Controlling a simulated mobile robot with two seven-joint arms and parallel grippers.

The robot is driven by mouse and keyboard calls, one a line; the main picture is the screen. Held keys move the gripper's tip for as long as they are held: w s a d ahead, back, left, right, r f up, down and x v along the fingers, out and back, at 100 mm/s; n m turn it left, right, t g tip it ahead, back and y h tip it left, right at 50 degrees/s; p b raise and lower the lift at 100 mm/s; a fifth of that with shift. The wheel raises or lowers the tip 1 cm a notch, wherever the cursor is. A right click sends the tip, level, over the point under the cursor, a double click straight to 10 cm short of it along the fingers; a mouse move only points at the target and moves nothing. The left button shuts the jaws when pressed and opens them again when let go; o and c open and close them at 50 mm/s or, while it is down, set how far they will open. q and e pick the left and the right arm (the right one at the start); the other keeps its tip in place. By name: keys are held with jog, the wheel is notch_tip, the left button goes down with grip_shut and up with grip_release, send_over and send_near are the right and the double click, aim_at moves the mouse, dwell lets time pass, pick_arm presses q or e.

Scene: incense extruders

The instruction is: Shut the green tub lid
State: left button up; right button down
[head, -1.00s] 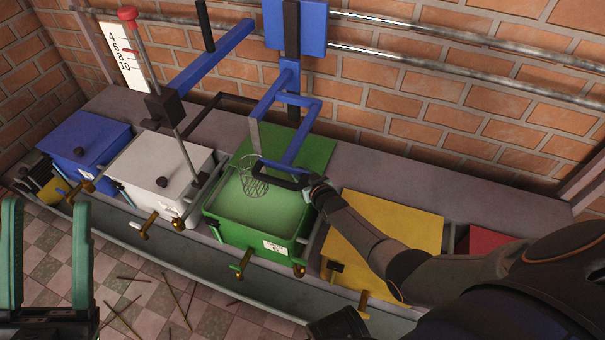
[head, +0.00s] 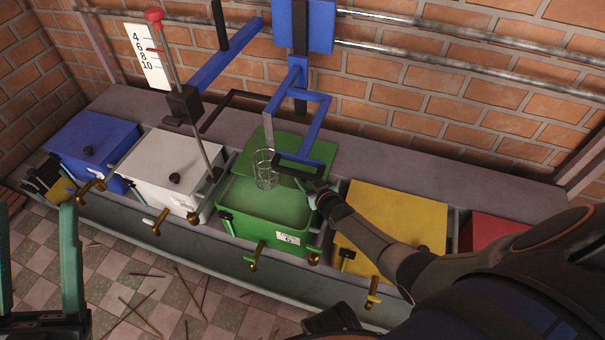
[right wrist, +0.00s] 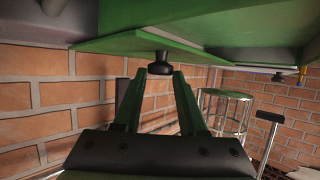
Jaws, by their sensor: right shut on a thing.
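The green tub (head: 265,228) stands open in the row, its light-green inside showing. Its green lid (head: 322,150) is raised at the tub's back edge; it fills the top of the right wrist view (right wrist: 180,42). My right gripper (head: 304,182) reaches over the tub's right side to the lid. In the right wrist view its fingers (right wrist: 160,75) are shut on the black lid knob (right wrist: 160,62). My left gripper (head: 36,222) is open and empty at the lower left, away from the tub.
A wire basket (head: 265,170) hangs at the tub's back, close to the lid, beneath a blue arm frame (head: 310,108). Closed white (head: 165,168), blue (head: 90,142) and yellow (head: 400,215) tubs flank it. A red-knobbed rod (head: 180,75) stands over the white tub.

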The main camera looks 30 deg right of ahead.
pick_arm(q)
jog(key=r, duration=0.1)
jog(key=r+p, duration=0.1)
jog(key=shift+a+r, duration=0.3)
pick_arm(e)
jog(key=s+a, duration=0.2)
jog(key=a, duration=0.1)
jog(key=shift+s, duration=0.4)
jog(key=shift+c, duration=2.3)
grip_release()
